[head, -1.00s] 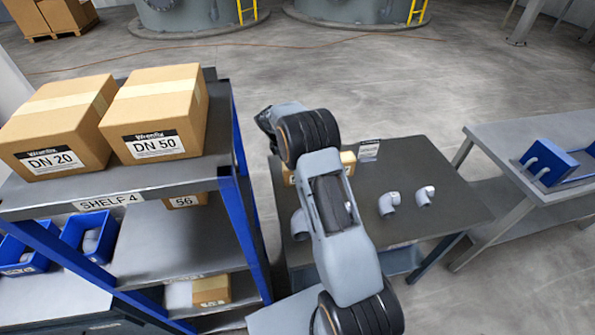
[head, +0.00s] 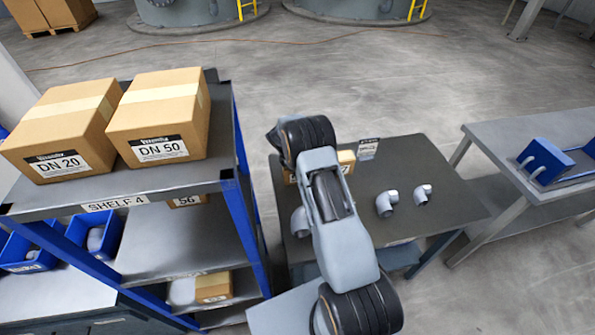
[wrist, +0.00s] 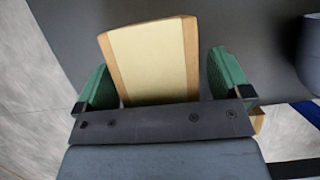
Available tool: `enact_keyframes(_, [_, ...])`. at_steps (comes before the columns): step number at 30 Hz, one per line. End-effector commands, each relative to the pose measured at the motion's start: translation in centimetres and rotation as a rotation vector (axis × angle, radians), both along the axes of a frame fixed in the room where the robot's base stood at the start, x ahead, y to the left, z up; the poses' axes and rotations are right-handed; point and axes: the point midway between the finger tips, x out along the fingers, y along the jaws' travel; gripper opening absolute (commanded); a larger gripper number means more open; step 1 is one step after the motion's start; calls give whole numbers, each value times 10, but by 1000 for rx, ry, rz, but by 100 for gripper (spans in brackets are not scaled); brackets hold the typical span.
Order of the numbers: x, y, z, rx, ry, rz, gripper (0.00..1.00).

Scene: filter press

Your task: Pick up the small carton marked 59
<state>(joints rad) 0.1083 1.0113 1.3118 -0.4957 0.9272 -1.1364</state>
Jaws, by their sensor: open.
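A small tan carton (wrist: 150,62) with a pale tape strip lies between my gripper's green fingers in the wrist view. My gripper (wrist: 165,82) is open, with one finger on each side of the carton; I cannot tell if they touch it. No number shows on this carton from here. In the head view, part of a small carton (head: 346,160) shows on the dark table behind my arm, mostly hidden. My gripper itself is hidden by my arm there. A small carton marked 56 (head: 187,201) sits on the rack's middle shelf.
The blue-post rack (head: 243,215) with large cartons stands close on the left.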

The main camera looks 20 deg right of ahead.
Motion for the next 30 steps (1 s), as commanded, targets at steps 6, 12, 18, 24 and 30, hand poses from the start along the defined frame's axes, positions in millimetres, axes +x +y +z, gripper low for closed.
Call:
enact_keyframes(6, [0,0,-1,0,0,0,96])
enact_keyframes(12, [0,0,-2,0,0,0,94])
enact_keyframes(18, [0,0,-2,0,0,0,75])
enact_keyframes(24, [0,0,-2,0,0,0,56])
enact_keyframes(30, [0,0,-2,0,0,0,36])
